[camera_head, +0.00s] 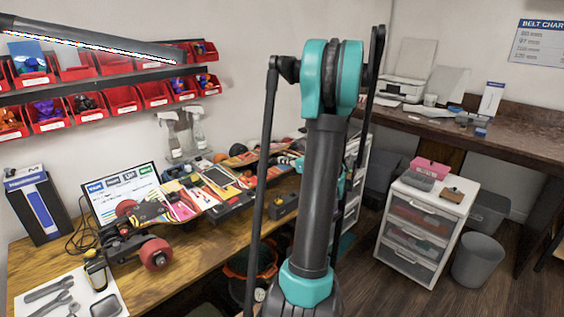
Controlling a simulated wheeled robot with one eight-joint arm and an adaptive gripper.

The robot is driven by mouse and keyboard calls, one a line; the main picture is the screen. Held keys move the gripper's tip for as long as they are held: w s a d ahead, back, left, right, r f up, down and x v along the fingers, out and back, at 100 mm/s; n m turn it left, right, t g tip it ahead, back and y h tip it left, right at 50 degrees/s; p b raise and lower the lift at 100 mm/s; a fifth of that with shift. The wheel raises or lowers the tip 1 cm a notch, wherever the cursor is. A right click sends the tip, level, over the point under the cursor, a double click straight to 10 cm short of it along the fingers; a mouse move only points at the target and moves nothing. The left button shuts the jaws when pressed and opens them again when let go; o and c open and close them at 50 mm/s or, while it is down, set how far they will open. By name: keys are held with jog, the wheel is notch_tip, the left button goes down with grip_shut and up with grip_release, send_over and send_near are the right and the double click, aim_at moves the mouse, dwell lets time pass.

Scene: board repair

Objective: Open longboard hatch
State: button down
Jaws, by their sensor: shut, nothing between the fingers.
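The longboard (181,207) lies on the wooden workbench at the left, with a colourful patterned deck and red wheels (157,253) at its near end. It runs away from me toward the back right. Dark rectangular parts (219,177) show around the middle of its deck, but I cannot tell which part is the hatch or whether it is open. My arm stands upright in the middle of the view and hides the bench to its right. My gripper cannot be made out; the arm is in front of where the far end of the board runs.
Tools lie on a white mat (50,300) at the bench's front left. A screen (122,190) and a boxed item (38,205) stand behind. Spray bottles (197,128) are by the wall. A drawer cart (425,228) and grey bin (478,260) stand right, with open floor around them.

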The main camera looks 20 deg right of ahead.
jog(key=x, duration=0.7)
jog(key=shift+w, duration=0.25)
